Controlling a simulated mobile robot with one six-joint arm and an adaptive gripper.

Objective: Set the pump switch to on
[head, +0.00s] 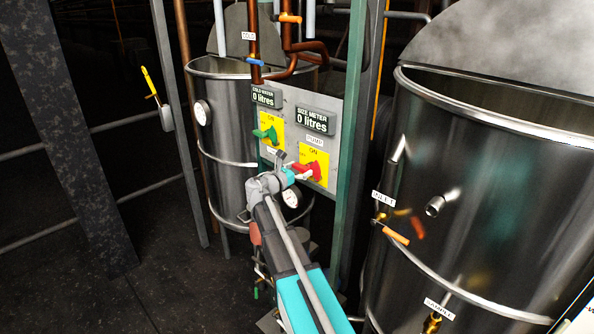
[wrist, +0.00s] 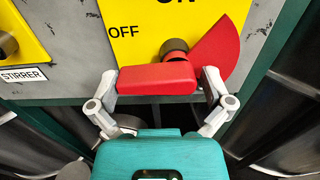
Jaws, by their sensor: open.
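The pump switch is a red handle (head: 303,168) on a yellow plate (head: 318,155) marked ON, under a PUMP label. In the wrist view the red handle (wrist: 157,78) lies level below the OFF mark, with a dark round hub (wrist: 174,50) behind it and a red fan-shaped patch (wrist: 218,48) to the right. It points to the OFF side in the head view. My gripper (wrist: 158,84) is open, with one finger at each end of the handle; whether they touch it I cannot tell. In the head view my gripper (head: 289,172) partly covers the handle's surroundings.
A green switch (head: 266,134) on another yellow plate sits to the left, by the stirrer label (wrist: 24,75). Two displays above read 0 litres. Steel tanks (head: 470,190) stand on both sides of the panel, and a green post (head: 349,130) runs along its right edge.

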